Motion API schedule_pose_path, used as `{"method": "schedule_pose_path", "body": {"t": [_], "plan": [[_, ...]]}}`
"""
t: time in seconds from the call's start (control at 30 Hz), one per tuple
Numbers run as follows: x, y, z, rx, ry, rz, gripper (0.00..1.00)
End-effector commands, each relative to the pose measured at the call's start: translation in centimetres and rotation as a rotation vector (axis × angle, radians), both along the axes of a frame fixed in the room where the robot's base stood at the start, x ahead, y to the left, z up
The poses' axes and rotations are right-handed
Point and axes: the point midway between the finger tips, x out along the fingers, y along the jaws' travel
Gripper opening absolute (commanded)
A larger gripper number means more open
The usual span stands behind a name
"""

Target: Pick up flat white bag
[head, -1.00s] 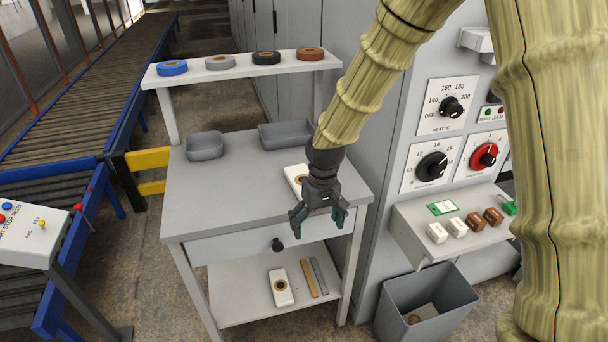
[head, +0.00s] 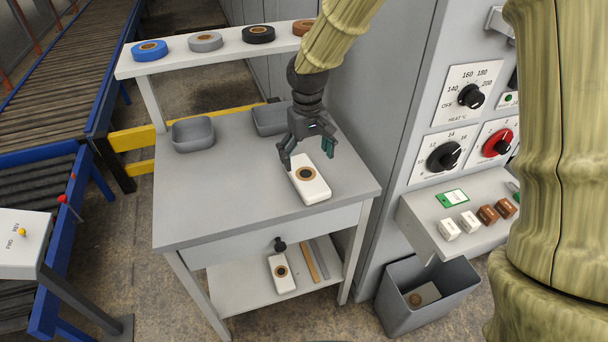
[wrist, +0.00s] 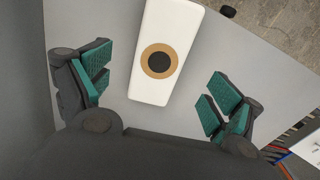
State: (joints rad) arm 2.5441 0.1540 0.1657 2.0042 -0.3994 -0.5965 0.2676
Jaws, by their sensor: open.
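A flat white bag (head: 313,190) with a brown ring and dark centre lies on the grey tabletop (head: 225,195), near its right side. It also shows in the wrist view (wrist: 167,45), between the two fingers and ahead of them. My gripper (head: 307,158) is open and empty, above the back end of the bag. In the wrist view my gripper (wrist: 158,100) has its teal pads well apart on either side of the bag, not touching it. A second similar white bag (head: 282,275) lies on the lower shelf.
Two grey trays stand at the back of the table, one at left (head: 193,135). A raised shelf (head: 170,62) behind holds several tape rolls. A control cabinet (head: 425,120) stands close on the right, with a grey bin (head: 400,315) below. The table's left part is clear.

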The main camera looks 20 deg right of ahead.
Motion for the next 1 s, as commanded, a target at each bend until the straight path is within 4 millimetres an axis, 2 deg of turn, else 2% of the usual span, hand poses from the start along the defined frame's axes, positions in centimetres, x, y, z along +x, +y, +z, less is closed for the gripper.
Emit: {"method": "schedule_pose_path", "body": {"t": [0.1,0.37,0.8,1.0], "plan": [[0.0,0.0,-1.1,0.0,0.001,0.0,0.92],[0.1,0.1,-2.3,0.001,0.001,0.001,0.92],[0.6,0.4,-6.5,0.001,0.0,0.004,0.92],[0.6,0.4,-6.9,0.001,-0.001,0.003,0.92]]}}
